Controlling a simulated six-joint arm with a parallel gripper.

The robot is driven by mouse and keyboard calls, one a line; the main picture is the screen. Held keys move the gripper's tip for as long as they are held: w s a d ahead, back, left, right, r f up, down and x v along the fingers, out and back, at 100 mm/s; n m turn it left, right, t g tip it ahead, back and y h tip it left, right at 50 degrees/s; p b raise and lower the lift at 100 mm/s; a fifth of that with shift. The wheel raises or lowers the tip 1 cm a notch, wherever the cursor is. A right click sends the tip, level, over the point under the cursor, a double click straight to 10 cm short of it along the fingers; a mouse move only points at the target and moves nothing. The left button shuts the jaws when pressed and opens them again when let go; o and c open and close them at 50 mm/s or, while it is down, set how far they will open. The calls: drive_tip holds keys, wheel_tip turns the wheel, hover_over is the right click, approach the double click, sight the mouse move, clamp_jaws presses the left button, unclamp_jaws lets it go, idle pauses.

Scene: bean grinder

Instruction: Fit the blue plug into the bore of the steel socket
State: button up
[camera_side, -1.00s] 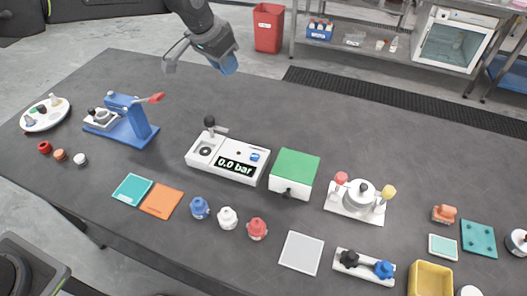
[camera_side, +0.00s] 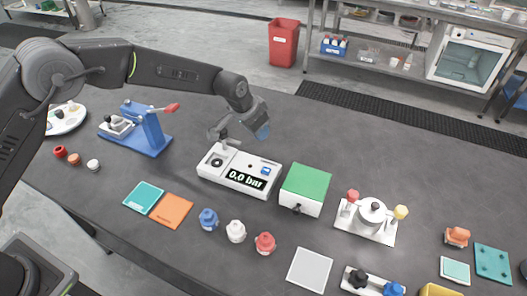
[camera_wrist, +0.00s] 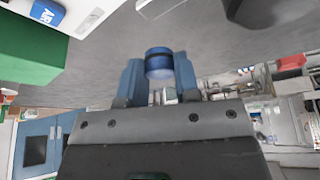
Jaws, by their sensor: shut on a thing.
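My gripper (camera_side: 263,132) is above the table, behind the white gauge box and pointing down. In the wrist view its blue fingers (camera_wrist: 158,75) are shut on the blue plug (camera_wrist: 158,62), a short blue cylinder with a darker band. In the side view the plug cannot be told apart from the blue fingertips. No steel socket is clearly identifiable. A silver round body (camera_side: 372,211) with a dark top stands on a white base at the right, between red and yellow knobs. I cannot tell whether it is the socket, and no bore is clear.
The white gauge box (camera_side: 238,172) reads 0.0 bar. Beside it stands a green-topped box (camera_side: 306,184). A blue lever press (camera_side: 148,132) stands at the left. Blue (camera_side: 208,219), white (camera_side: 236,231) and red (camera_side: 265,243) knobbed pieces line the front. The table behind the boxes is mostly clear.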

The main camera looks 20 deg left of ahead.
sight(261, 152)
drive_tip(key=shift+f, duration=3.05)
drive_tip(key=shift+f, duration=0.2)
drive_tip(key=o, duration=0.6)
drive_tip(key=shift+r, duration=0.1)
drive_tip(key=v, duration=1.2)
drive_tip(key=shift+r, duration=0.15)
